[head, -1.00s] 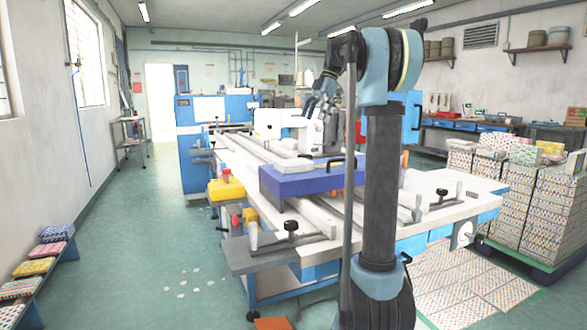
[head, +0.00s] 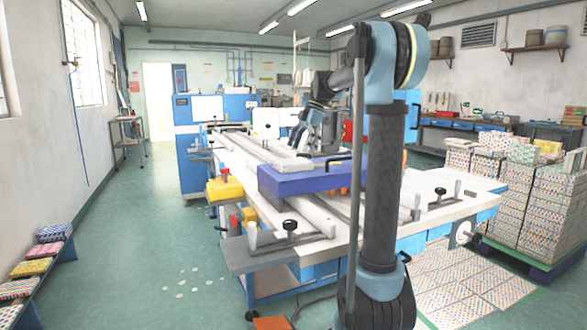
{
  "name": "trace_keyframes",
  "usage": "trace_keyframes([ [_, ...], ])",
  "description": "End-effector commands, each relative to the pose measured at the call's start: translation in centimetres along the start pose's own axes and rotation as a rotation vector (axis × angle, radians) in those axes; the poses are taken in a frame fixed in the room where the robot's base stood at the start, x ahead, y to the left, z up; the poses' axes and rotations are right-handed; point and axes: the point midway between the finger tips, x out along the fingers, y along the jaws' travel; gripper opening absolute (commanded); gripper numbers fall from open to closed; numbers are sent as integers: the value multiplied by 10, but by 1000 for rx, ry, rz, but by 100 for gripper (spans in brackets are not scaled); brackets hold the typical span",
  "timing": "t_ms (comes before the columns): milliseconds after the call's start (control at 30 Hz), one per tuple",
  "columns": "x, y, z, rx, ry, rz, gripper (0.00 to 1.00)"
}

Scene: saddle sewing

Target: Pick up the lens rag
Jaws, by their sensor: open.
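My gripper (head: 311,146) is open and points down over the sewing machine table, just behind a blue-purple box (head: 320,180). A flat whitish piece (head: 290,165) lies on the box's left rear part, close below and in front of the fingers. It may be the lens rag, but it is too small to tell. No other cloth is clear on the table. The fingertips look apart from the whitish piece, and nothing shows between them. My arm hides part of the table to the right.
The long white table (head: 440,190) carries rails and black clamp handles (head: 290,227). A yellow box (head: 224,188) hangs at its left side. Stacked patterned boxes (head: 540,205) stand on a pallet at right. A bench with folded fabrics (head: 32,267) is at left.

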Motion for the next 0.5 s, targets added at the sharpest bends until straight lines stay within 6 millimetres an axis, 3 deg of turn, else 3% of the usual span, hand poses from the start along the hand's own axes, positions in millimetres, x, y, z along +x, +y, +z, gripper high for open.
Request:
trace_keyframes([
  [300,40,-5,-9,-1,0,0,100],
  [500,47,-5,-8,0,0,0,100],
])
